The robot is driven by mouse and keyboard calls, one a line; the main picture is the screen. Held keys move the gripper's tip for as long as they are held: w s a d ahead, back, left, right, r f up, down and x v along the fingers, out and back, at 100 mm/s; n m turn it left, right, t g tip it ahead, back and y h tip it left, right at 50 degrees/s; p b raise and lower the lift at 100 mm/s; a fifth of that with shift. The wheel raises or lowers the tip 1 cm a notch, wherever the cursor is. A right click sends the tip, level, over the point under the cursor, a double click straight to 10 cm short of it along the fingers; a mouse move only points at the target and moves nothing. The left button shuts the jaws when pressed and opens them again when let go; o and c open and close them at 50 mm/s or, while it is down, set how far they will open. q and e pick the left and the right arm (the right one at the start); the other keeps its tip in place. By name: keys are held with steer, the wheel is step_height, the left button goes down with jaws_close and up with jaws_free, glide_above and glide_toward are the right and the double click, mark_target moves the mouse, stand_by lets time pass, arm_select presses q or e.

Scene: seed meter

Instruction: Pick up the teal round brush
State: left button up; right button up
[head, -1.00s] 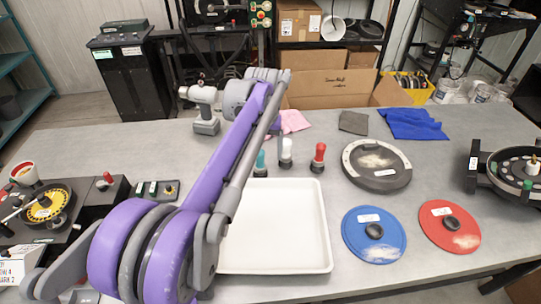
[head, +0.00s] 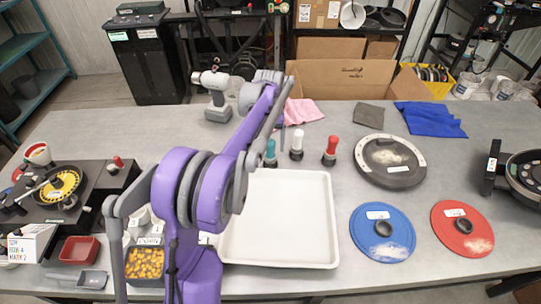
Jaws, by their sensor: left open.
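The teal round brush (head: 270,149) stands upright behind the back edge of the white tray, partly covered by my arm. A white brush (head: 296,146) and a red-topped brush (head: 331,151) stand to its right. My left gripper (head: 277,129) is open and hangs at the far end of the purple arm, just above and behind the teal brush. One thin finger shows; the rest is hidden behind arm links. I cannot tell whether it touches the brush. My right gripper is not in view.
The empty white tray (head: 300,258) lies in front of the brushes. A dark round plate (head: 390,176), a blue disc (head: 367,246) and a red disc (head: 447,241) lie to the right.

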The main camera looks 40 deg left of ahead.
arm_select(q)
steer(key=shift+f, duration=0.95)
jaws_close()
